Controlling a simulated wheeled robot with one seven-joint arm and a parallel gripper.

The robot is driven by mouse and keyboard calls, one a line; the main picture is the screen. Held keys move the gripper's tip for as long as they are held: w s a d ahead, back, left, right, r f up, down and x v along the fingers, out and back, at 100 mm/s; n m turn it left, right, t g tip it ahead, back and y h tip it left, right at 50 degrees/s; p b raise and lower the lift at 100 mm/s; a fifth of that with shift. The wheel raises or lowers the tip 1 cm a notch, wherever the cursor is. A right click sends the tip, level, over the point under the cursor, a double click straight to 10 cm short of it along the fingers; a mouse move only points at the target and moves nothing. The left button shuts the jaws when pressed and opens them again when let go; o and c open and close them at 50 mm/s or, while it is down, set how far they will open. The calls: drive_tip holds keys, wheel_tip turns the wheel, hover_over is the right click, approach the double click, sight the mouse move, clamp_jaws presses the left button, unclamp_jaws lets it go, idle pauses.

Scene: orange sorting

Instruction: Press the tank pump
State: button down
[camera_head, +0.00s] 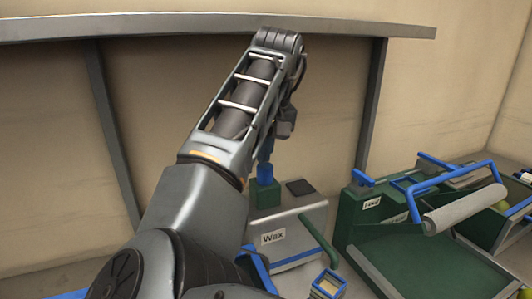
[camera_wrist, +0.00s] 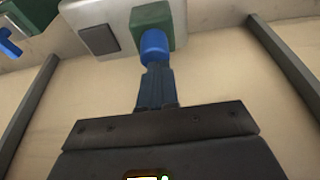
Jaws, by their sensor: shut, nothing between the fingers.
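The tank (camera_head: 290,225) is a pale grey box with a label reading "Wax", and it stands below my arm in the head view. On its top is a green block (camera_head: 264,194) with a blue pump cap (camera_head: 265,172). In the wrist view the blue cap (camera_wrist: 154,47) stands out from the green block (camera_wrist: 152,20). My gripper (camera_wrist: 156,70) is shut and empty, with its fingertips lined up at the blue cap. They look touching or nearly so; I cannot tell which. In the head view my arm partly hides the gripper.
A dark square pad (camera_head: 300,187) lies on the tank top beside the green block. To the right stands a green machine (camera_head: 420,265) with blue rails and a grey roller (camera_head: 465,208). A small blue-rimmed box (camera_head: 328,284) is in front. A wall with grey posts is behind.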

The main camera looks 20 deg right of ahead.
drive_tip(key=v, duration=1)
drive_tip(key=shift+b, duration=0.4)
drive_tip(key=shift+w, duration=0.1)
idle(0.6)
drive_tip(key=shift+f, duration=0.1)
